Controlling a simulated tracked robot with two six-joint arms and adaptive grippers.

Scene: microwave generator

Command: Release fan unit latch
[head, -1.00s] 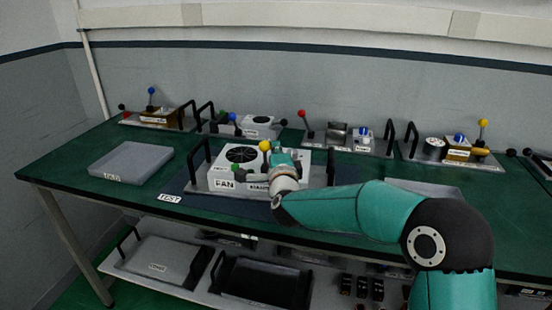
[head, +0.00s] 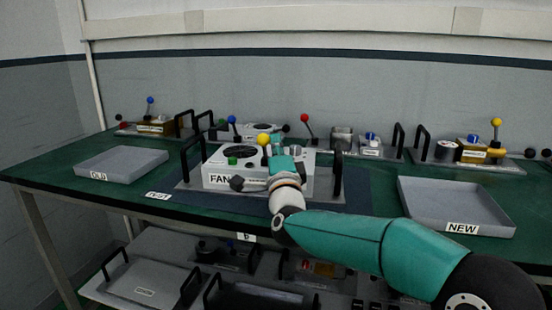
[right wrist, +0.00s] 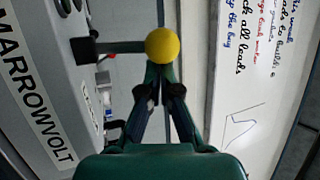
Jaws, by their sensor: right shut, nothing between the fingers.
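The white fan unit (head: 212,178), labelled FAN, stands on a grey base between two black handles on the middle of the bench. A yellow ball knob (head: 263,140) shows at its top. In the right wrist view the yellow ball (right wrist: 162,46) sits at the end of a dark rod from a black block (right wrist: 84,48). My right gripper (head: 268,152) is at the knob, shut and empty. In the wrist view its fingertips (right wrist: 160,70) meet just below the ball; I cannot tell whether they touch it. My left gripper is out of view.
A grey tray labelled OLD (head: 122,164) lies at the left, and one labelled NEW (head: 455,205) at the right. A green knob (head: 232,161) is on the fan unit. Several units with upright levers, such as the red-knobbed one (head: 304,118), line the back.

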